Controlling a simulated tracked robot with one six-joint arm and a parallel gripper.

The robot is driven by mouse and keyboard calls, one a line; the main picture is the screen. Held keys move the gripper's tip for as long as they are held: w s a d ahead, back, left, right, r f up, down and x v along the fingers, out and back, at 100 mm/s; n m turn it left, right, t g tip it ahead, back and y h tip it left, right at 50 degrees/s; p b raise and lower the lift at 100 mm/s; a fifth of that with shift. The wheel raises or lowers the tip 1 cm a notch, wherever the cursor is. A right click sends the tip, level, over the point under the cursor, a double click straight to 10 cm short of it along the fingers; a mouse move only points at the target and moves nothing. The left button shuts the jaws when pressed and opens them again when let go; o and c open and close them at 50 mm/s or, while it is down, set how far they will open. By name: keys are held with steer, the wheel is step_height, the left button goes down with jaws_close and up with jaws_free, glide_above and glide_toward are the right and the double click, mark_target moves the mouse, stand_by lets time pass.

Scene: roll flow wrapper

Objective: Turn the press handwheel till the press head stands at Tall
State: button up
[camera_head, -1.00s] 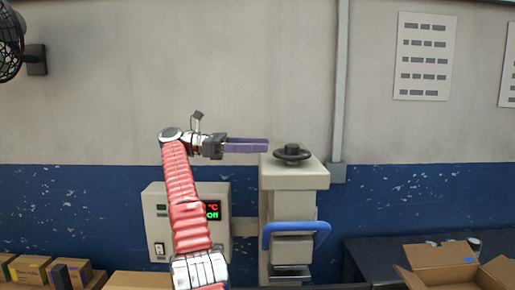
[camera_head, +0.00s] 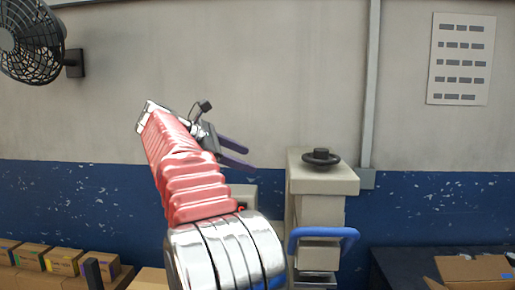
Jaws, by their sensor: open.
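The black press handwheel (camera_head: 321,158) lies flat on top of the pale press column (camera_head: 322,182), right of centre. Its raised hub stands at its middle. The press head (camera_head: 318,256) shows low on the column, behind a blue bar handle (camera_head: 322,234). No Tall mark is readable here. My gripper (camera_head: 252,155) is left of the handwheel, apart from it. Its two purple fingers are spread with nothing between them. My red-sleeved arm hides most of the control box (camera_head: 245,196) behind it.
Small cartons (camera_head: 64,260) stand at the lower left. An open cardboard box (camera_head: 475,270) sits on a dark table (camera_head: 400,262) at the lower right. A fan (camera_head: 32,42) hangs at the upper left. A grey pipe (camera_head: 370,90) runs down the wall behind the press.

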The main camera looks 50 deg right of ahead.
steer(key=s+a+f+m+t+y, duration=0.3)
steer(key=s+a+f, duration=0.3)
steer(key=a+f, duration=0.4)
steer(key=s+a+f+m+t+y, duration=0.2)
steer(key=s+a+f+y, duration=0.3)
steer(key=a+f, duration=0.5)
steer(key=s+a+f+m+t+y, duration=0.3)
steer(key=s+a+f, duration=0.5)
steer(key=a, duration=1.1)
steer(key=shift+a+f+m+t+y, duration=0.35)
steer(key=shift+f+m+y, duration=0.2)
steer(key=shift+f, duration=0.4)
steer(key=shift+c, duration=0.3)
